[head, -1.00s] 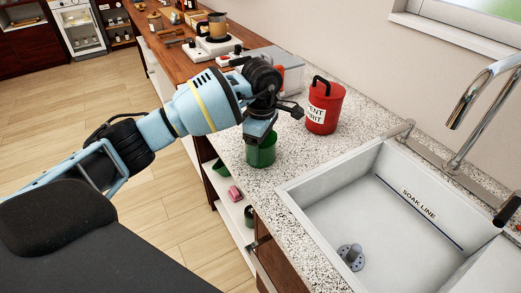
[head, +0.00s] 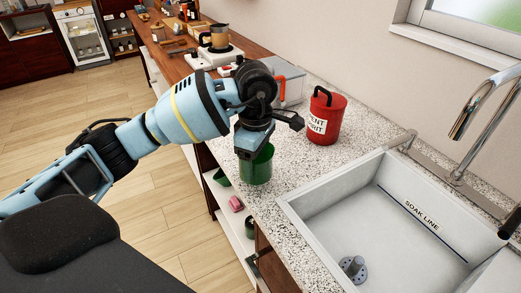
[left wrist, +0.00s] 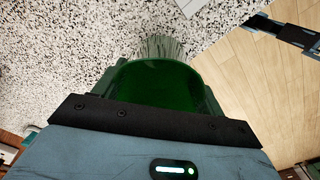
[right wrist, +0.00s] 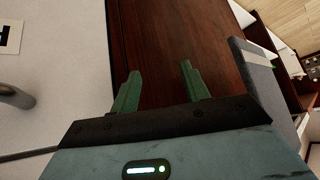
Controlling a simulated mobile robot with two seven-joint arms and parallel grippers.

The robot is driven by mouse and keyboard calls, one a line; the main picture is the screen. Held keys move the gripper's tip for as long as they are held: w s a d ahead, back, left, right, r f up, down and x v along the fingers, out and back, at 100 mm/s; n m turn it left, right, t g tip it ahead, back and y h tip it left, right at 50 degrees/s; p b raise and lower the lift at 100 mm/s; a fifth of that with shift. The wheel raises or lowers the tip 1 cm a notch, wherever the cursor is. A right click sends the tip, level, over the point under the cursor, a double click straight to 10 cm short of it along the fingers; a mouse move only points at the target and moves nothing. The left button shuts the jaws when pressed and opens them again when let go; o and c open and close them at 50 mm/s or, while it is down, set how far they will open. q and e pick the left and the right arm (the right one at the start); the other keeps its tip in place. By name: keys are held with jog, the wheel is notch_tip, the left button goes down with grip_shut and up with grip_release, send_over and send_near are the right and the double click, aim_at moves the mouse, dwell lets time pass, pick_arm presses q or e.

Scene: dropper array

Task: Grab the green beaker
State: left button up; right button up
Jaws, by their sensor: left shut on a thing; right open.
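The green beaker (head: 257,168) is on the speckled counter, left of the sink, near the counter's front edge. My left gripper (head: 252,148) is over it from above and is shut on it. In the left wrist view the beaker (left wrist: 158,85) fills the space between the two fingers, with its open top facing the camera. I cannot tell whether its base touches the counter. My right gripper (right wrist: 160,88) is open and empty in the right wrist view, with dark red-brown wood beyond its fingers. It is not in the head view.
A red lidded can (head: 325,118) stands behind the beaker to the right. The white sink (head: 385,215) lies to the right, with a metal tap (head: 475,125). A pink item (head: 236,203) sits on the shelf below. A coffee pot (head: 219,37) stands on the far wooden top.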

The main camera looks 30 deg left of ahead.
pick_arm(q)
jog(key=s+d+r, duration=0.1)
jog(key=s+d, duration=0.1)
jog(key=s, duration=0.7)
jog(key=shift+s+d, duration=0.3)
jog(key=shift+d, duration=0.05)
